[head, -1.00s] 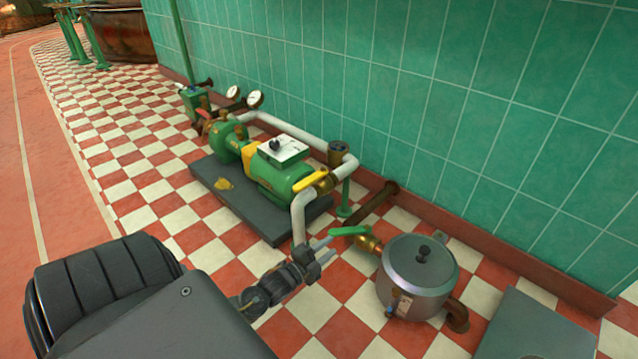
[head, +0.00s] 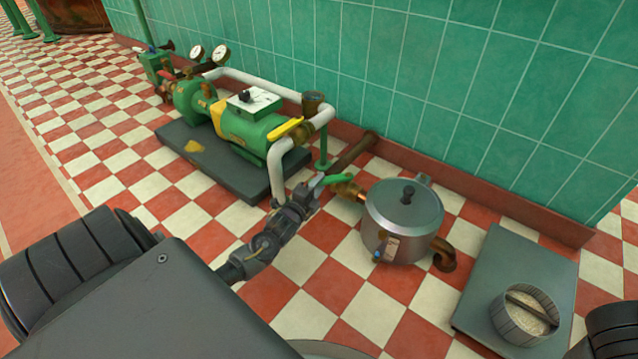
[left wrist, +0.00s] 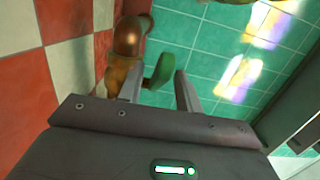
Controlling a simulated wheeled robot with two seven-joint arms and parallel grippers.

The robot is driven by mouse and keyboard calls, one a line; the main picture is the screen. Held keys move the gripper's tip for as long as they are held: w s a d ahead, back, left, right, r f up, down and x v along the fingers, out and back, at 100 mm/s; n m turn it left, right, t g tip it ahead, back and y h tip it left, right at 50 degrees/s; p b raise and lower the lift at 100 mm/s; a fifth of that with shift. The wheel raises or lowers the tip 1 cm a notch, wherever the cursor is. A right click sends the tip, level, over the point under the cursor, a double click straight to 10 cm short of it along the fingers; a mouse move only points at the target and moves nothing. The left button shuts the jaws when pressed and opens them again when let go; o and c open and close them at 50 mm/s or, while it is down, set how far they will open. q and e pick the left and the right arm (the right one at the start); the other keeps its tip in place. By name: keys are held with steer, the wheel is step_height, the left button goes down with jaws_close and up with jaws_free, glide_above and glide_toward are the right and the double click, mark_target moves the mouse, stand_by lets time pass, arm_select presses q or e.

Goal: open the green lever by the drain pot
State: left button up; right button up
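The green lever (head: 338,179) sits on a brass valve (head: 352,193) at the left side of the steel drain pot (head: 402,222). My left gripper (head: 320,182) is at the lever's free left end. In the left wrist view the fingers of the left gripper (left wrist: 160,80) stand apart, with the green lever (left wrist: 163,68) showing between their tips. I cannot tell whether either finger touches it. The brass valve (left wrist: 128,38) is at upper left there. My right gripper is not in view.
A green pump (head: 245,130) with white pipes and a yellow lever (head: 285,129) stands on a dark base left of the pot. A grey plate (head: 490,270) with a round tub (head: 524,315) lies at the right. The green tiled wall (head: 450,90) is behind.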

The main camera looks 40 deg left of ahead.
arm_select(q)
steer(key=shift+w+a+b, duration=0.15)
steer(key=shift+w+b, duration=0.2)
steer(key=shift+w, duration=0.75)
jaws_close()
